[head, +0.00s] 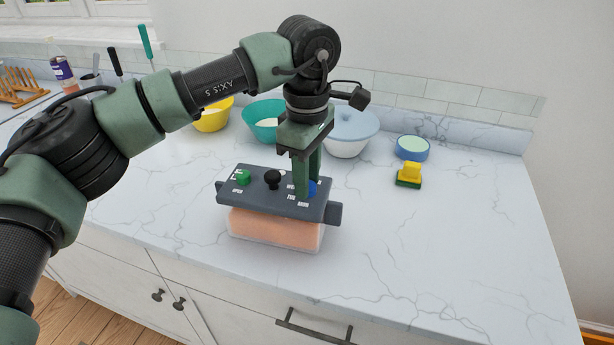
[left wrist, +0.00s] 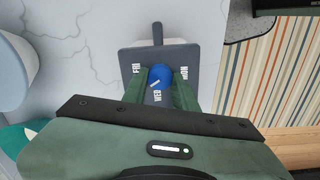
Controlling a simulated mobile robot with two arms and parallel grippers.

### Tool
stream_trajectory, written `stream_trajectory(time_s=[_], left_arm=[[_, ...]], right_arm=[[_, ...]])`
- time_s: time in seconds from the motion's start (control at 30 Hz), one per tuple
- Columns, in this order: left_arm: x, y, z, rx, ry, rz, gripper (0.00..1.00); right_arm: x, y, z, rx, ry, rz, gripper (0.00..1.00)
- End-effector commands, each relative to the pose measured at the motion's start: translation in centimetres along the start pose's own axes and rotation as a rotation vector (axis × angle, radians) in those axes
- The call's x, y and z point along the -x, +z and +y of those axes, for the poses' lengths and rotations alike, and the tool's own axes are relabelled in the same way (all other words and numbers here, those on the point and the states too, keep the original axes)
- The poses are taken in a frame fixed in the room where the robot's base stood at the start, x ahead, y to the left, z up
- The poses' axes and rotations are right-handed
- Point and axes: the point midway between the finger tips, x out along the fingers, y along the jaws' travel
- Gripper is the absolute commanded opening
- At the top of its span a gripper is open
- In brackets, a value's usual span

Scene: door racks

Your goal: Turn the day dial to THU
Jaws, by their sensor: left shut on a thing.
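The blue day dial (head: 313,187) is at the right end of a dark grey control panel (head: 255,201). My left gripper (head: 307,190) points down over it and is shut on it, one finger on each side. In the left wrist view the dial (left wrist: 160,76) shows between the green fingers. FRI shows at its left, WED below it and MON at its right; other labels are hidden. A short white mark on the dial slants to the lower left, between FRI and WED. My right gripper is not in view.
The panel also has a green button (head: 242,177) and a black knob (head: 272,178). It sits on an orange-filled box (head: 275,229) near the counter's front edge. A yellow bowl (head: 212,117), teal bowl (head: 262,122), lidded bowl (head: 350,130) and sponge (head: 409,176) stand behind.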

Motion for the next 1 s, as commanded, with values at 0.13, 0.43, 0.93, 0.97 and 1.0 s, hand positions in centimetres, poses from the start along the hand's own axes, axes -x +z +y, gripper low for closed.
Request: stream_trajectory(time_s=[0.13,0.43,0.93,0.97,1.0], left_arm=[[0.07,0.03,0.02,-0.016,0.001,-0.001,0.0],[0.06,0.03,0.02,-0.019,0.001,-0.001,0.0],[0.19,0.01,0.03,-0.018,0.001,0.0,0.5],[0.36,0.01,0.05,-0.018,0.002,0.0,0.5],[0.7,0.01,0.08,-0.018,0.003,0.0,0.5]], right_arm=[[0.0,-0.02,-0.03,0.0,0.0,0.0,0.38],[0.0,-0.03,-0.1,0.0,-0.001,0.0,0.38],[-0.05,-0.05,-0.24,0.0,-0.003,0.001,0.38],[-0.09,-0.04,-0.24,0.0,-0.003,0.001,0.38],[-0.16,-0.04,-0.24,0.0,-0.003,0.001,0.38]])
